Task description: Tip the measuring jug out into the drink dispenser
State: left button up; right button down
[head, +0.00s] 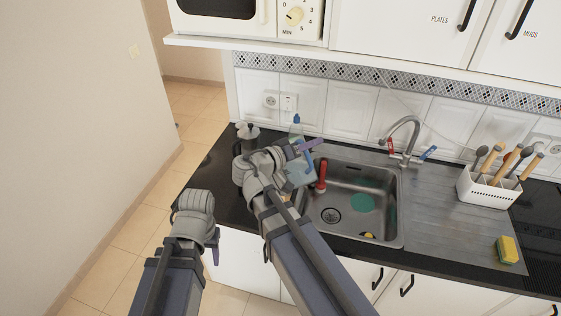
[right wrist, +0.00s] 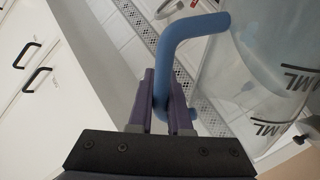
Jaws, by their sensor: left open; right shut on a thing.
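My right gripper (head: 308,146) is at the left end of the sink. In the right wrist view, its purple fingers (right wrist: 161,103) are shut on the blue handle of the clear measuring jug (right wrist: 245,75), which has black ML marks. In the head view, the jug (head: 300,174) shows as a pale see-through shape beside the sink's left edge, partly hidden by my right arm; its contents are unclear. My left gripper (head: 214,252) is low in front of the counter's left end, apart from everything and mostly hidden by its wrist. I cannot pick out the drink dispenser in either view.
The sink (head: 345,215) holds a red item (head: 321,172) and a green round item (head: 362,203). A tap (head: 405,140) rises behind it. A moka pot (head: 247,132) and blue-topped bottle (head: 297,122) stand behind my right arm. A white utensil holder (head: 488,188) and sponge (head: 507,250) are right.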

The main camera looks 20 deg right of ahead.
jog(key=shift+w+a, duration=0.1)
jog(key=shift+a, duration=0.05)
jog(key=shift+d, duration=0.2)
jog(key=shift+w+a+r, duration=0.1)
jog(key=shift+a, duration=0.15)
jog(key=shift+d, duration=0.1)
